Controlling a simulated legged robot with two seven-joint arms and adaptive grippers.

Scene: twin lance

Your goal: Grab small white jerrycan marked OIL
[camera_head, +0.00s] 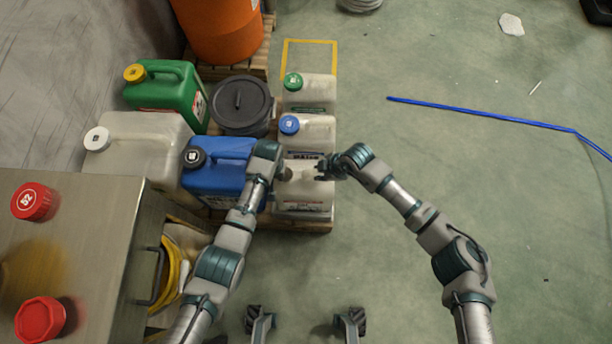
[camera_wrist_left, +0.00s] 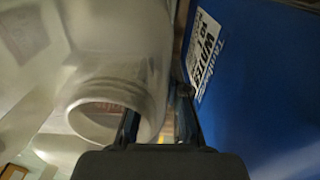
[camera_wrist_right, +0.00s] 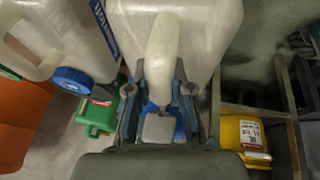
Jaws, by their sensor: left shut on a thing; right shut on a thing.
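The nearest small white jerrycan (camera_head: 308,195) stands at the front of the pallet, between my two grippers. Its lower label is too small to read, so I cannot confirm an OIL mark. My left gripper (camera_head: 279,172) is at its left top, near the neck. The left wrist view shows the fingers (camera_wrist_left: 160,125) beside the can's pale round neck (camera_wrist_left: 105,110), shut on its edge. My right gripper (camera_head: 322,168) is at its right top. In the right wrist view its fingers (camera_wrist_right: 160,95) are closed around the white handle (camera_wrist_right: 165,50). The grippers hide part of the can's top.
Behind it stand white cans with a blue cap (camera_head: 289,124) and a green cap (camera_head: 292,81). A blue jerrycan (camera_head: 215,178) is close on the left. A metal cabinet (camera_head: 110,240) fills the lower left. The floor (camera_head: 450,200) on the right is mostly clear, with a blue strip (camera_head: 480,114).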

